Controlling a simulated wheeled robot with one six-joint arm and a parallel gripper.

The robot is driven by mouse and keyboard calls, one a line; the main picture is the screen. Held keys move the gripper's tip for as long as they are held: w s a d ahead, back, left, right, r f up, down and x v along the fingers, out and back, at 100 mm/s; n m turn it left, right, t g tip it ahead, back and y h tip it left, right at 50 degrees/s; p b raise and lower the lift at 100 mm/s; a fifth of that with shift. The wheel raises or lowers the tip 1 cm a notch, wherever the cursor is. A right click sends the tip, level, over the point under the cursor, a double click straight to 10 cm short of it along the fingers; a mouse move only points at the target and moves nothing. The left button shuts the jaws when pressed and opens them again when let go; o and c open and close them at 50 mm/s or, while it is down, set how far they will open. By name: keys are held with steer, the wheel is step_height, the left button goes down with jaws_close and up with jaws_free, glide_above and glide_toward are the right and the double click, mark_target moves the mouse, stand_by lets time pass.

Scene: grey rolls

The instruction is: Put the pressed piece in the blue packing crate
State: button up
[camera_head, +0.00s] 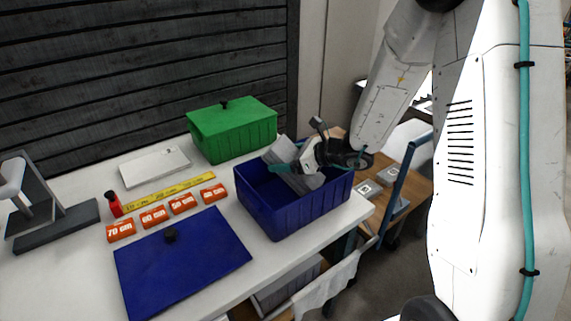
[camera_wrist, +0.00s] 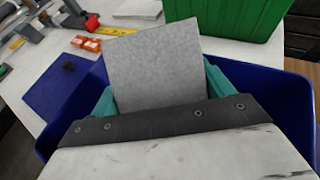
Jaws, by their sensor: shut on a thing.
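The pressed piece is a flat grey slab (camera_wrist: 155,65), seen between my teal fingertips in the wrist view. My gripper (camera_head: 284,167) is shut on it. In the head view the grey piece (camera_head: 281,150) is tilted, and my gripper partly covers it. The blue packing crate (camera_head: 283,213) is open at the top and stands near the table's right front edge. My gripper and the piece are at the crate's opening. Blue crate walls (camera_wrist: 297,95) show on both sides of my gripper in the wrist view. I cannot tell whether the piece touches the crate.
A lidded green crate (camera_head: 233,135) stands behind the blue one. A blue lid (camera_head: 190,265) with a black knob lies at the front left.

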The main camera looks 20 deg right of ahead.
steer(key=shift+f, duration=0.95)
steer(key=shift+f, duration=0.2)
steer(key=o, duration=1.1)
